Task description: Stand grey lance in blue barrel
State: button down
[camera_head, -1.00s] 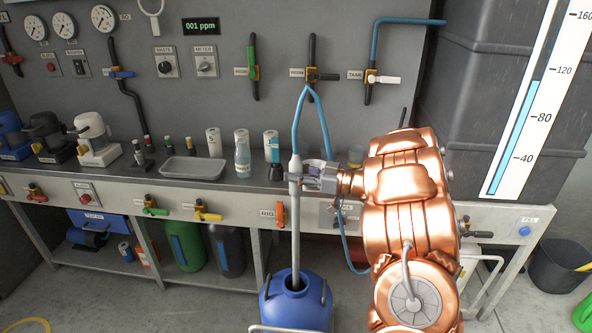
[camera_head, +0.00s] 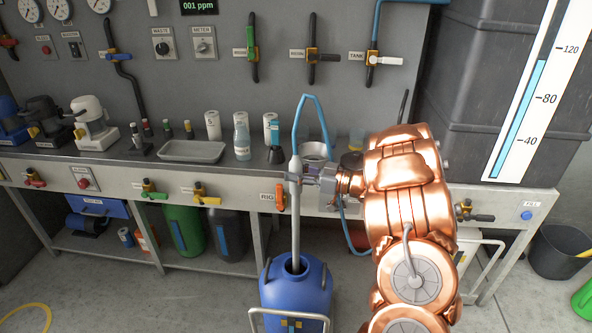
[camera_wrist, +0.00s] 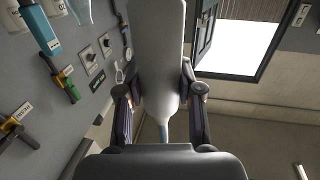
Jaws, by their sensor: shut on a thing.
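The grey lance (camera_head: 296,220) stands upright in the head view, with its lower end inside the neck of the blue barrel (camera_head: 296,300). How deep the tip reaches is hidden inside the barrel. A blue hose (camera_head: 299,110) loops up from the lance's top and back down behind my gripper. My gripper (camera_head: 306,178) is shut on the upper part of the lance, well above the barrel's mouth. In the wrist view the lance body (camera_wrist: 158,60) fills the middle, between the two dark fingers.
A bench (camera_head: 110,158) runs behind the barrel, with a grey tray (camera_head: 192,151), bottles and an orange RIG handle (camera_head: 281,198) near the lance. A metal hoop handle (camera_head: 289,314) stands before the barrel. A black bucket (camera_head: 560,252) is at the right. Floor left of the barrel is clear.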

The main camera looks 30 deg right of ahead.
aim_at(296, 242)
jog(key=shift+f+b, duration=6)
jog(key=shift+f, duration=8.15)
jog(key=c, duration=0.7)
grip_release()
jog(key=shift+f, duration=0.1)
jog(key=v, duration=1.2)
